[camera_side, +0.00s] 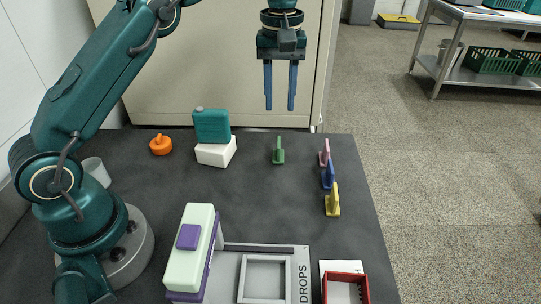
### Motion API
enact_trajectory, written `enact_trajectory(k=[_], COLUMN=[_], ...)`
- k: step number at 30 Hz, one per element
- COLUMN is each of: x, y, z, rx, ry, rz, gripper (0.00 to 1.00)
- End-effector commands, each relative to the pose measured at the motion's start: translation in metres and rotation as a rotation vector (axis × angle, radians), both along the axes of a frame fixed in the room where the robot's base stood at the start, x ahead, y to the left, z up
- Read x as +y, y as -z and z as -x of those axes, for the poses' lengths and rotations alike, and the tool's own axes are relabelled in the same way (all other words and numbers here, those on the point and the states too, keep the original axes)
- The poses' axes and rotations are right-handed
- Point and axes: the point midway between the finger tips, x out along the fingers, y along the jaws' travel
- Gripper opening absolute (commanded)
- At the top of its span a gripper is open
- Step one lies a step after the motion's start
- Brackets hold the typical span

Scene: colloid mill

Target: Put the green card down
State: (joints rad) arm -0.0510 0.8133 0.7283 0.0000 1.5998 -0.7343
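The green card (278,150) is a small upright piece on a wider green foot, standing on the dark tabletop (262,200) near its back edge. My gripper (280,107) has two blue fingers pointing straight down, spread apart with nothing between them. It hangs in the air and appears above the green card in the picture, clear of it. How far it is from the card in depth is hard to tell.
Pink (324,153), blue (328,176) and yellow (333,201) pieces stand in a row to the right. A teal container (211,126) on a white block (216,153) and an orange knob-like piece (160,145) are left. A machine (193,250) and red-walled tray (346,272) are in front.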

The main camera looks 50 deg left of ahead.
Motion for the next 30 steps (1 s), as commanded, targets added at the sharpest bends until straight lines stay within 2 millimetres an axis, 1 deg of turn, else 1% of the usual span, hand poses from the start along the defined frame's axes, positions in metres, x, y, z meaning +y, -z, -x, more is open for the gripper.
enact_trajectory(k=[5,8,11,15,17,21,25,30], x=[0.0,-0.002,-0.004,-0.007,-0.009,-0.012,-0.014,-0.017], y=[-0.009,-0.021,-0.038,-0.061,-0.068,-0.078,-0.078,-0.065], z=[0.002,0.008,0.021,0.048,0.061,0.095,0.128,0.17], rx=[-0.007,-0.03,-0.071,-0.141,-0.17,-0.238,-0.301,-0.378], ry=[0.009,0.044,0.107,0.218,0.267,0.377,0.478,0.608], rz=[0.0,-0.002,-0.007,-0.021,-0.029,-0.052,-0.081,-0.125], gripper=[0.38,0.38,0.38,0.38,0.38,0.38,0.38,0.38])
